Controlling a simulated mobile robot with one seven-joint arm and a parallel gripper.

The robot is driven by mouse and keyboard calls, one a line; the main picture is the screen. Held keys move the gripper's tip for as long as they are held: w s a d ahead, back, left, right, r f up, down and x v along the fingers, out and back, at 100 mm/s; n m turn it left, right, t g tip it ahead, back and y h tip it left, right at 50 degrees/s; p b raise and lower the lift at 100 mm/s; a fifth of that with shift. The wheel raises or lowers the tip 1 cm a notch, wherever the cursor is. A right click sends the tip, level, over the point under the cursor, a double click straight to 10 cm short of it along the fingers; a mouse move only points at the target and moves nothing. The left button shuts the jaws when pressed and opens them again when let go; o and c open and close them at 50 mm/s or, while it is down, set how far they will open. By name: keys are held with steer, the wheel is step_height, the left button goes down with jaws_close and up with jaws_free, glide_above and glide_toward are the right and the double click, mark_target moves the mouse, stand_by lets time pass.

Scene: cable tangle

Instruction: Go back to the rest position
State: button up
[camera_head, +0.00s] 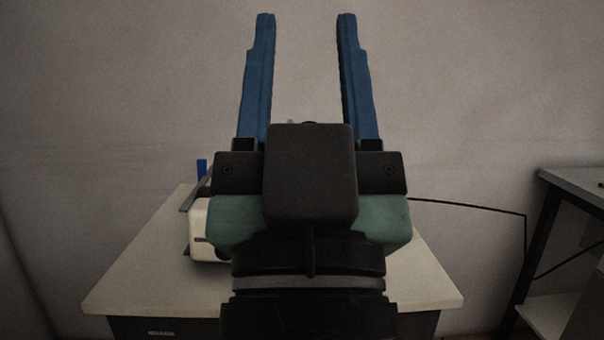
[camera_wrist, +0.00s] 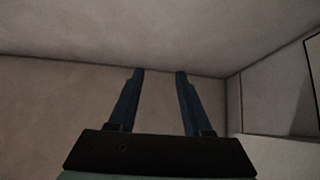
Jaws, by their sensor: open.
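My gripper (camera_head: 306,30) is in the middle of the head view, raised in front of the table and pointing up. Its two blue fingers stand wide apart with nothing between them. In the wrist view my gripper (camera_wrist: 158,75) is also open and empty, with bare wall and ceiling beyond it. No cable is in its fingers.
A pale table (camera_head: 150,270) stands behind my arm. A white device (camera_head: 198,225) with a blue upright piece (camera_head: 201,168) is on it, largely hidden by my gripper. A black cable (camera_head: 470,206) runs right toward a grey side table (camera_head: 580,185). The wall above is clear.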

step_height(320, 180, up, 40)
steer(key=s+p, duration=0.1)
steer(key=p, duration=3.7)
steer(key=shift+s+a+r+t, duration=0.2)
steer(key=shift+s+r+t, duration=0.05)
steer(key=shift+s+t, duration=0.05)
steer(key=shift+f, duration=0.15)
